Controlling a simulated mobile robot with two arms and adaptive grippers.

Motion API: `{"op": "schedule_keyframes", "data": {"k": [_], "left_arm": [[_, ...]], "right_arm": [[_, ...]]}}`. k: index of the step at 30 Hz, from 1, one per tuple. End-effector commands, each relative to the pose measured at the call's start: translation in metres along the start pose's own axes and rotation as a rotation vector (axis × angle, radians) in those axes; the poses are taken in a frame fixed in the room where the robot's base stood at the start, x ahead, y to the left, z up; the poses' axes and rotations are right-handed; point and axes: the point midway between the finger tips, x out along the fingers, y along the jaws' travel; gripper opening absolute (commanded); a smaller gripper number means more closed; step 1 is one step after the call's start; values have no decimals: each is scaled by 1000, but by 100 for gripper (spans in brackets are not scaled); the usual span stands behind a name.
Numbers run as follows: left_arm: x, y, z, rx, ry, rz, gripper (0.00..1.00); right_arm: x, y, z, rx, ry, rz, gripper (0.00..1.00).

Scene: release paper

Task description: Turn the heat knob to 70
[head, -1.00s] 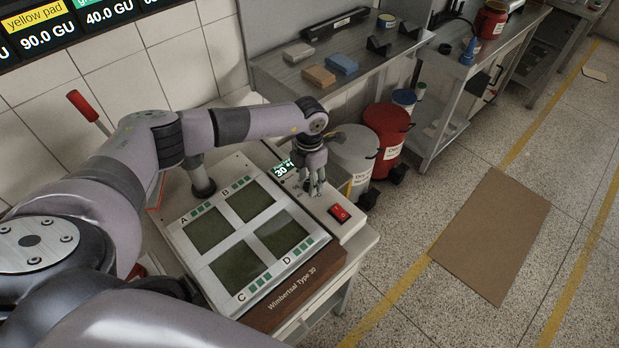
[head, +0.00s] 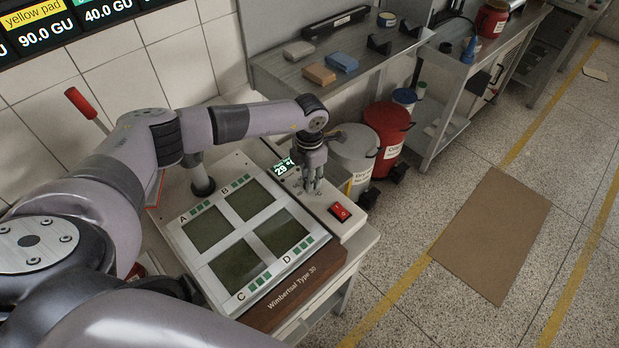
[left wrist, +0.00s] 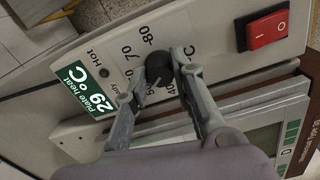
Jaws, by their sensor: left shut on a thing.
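The heat knob (left wrist: 158,66) is a small black round knob on the pale panel of the heating device in the left wrist view. Numbers 40, 70 and 80 are readable around it; the mark it points to is not clear. My left gripper (left wrist: 160,74) has its two fingers on either side of the knob and is shut on it. In the head view my left gripper (head: 314,188) points down at the panel and hides the knob. The plate heat display (left wrist: 87,89) reads 29 °C; it also shows in the head view (head: 284,168). My right gripper is not in view.
A red rocker switch (left wrist: 267,30) sits on the same panel near the knob. The device's plate (head: 245,238) has several dark square fields marked A to D. A red-tipped lever (head: 80,103) stands at the left. Grey and red bins (head: 385,130) stand behind the device.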

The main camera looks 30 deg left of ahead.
Motion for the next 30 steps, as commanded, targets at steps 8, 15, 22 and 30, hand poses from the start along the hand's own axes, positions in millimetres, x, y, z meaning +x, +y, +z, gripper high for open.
{"op": "schedule_keyframes", "data": {"k": [8,15,22,30], "left_arm": [[4,1,1,188,-2,2,0],[5,0,1,415,-4,2,0],[5,0,1,634,-3,2,0],[4,1,1,889,-3,3,0]], "right_arm": [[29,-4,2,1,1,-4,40],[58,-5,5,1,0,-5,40],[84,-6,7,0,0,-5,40],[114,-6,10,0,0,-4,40]]}}
